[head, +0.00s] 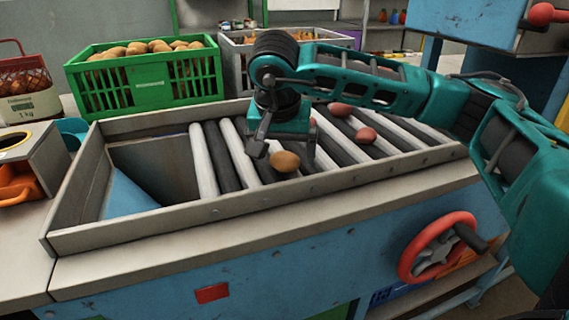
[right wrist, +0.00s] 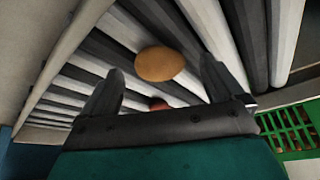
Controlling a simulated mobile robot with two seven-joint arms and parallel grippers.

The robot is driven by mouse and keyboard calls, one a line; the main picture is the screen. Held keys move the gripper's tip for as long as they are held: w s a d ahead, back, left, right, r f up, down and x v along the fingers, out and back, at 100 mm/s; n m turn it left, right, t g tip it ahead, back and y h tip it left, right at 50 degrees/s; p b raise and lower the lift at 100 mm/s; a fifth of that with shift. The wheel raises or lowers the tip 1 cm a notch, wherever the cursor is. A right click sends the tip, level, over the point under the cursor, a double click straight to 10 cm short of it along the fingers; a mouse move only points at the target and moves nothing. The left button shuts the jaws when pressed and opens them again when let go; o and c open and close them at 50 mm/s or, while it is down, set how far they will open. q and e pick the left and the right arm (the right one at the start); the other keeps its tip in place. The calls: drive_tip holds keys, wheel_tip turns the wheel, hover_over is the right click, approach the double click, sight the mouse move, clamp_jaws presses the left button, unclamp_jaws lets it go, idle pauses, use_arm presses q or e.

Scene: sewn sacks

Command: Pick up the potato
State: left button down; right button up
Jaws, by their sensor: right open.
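A yellow-brown potato (head: 285,161) lies on the roller table near its front rail. It also shows in the right wrist view (right wrist: 158,63), just beyond the fingertips and roughly between their lines. My right gripper (head: 282,150) is open and empty, reaching down over the rollers right at the potato. In the right wrist view its two dark fingers (right wrist: 163,82) stand apart. I cannot tell whether a finger touches the potato. Reddish potatoes (head: 366,135) lie farther right on the rollers, and one (head: 340,109) is near the back rail. My left gripper is not in view.
Black and white rollers (head: 203,160) fill the wooden-railed table, with an open chute (head: 128,195) at the left. A green crate (head: 145,85) of potatoes stands behind. A red handwheel (head: 437,246) is on the blue front. A basket (head: 25,85) stands at far left.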

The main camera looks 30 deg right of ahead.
drive_tip(key=x, duration=0.2)
drive_tip(key=shift+d+f, duration=0.1)
drive_tip(key=shift+f, duration=0.2)
drive_tip(key=c, duration=1.2)
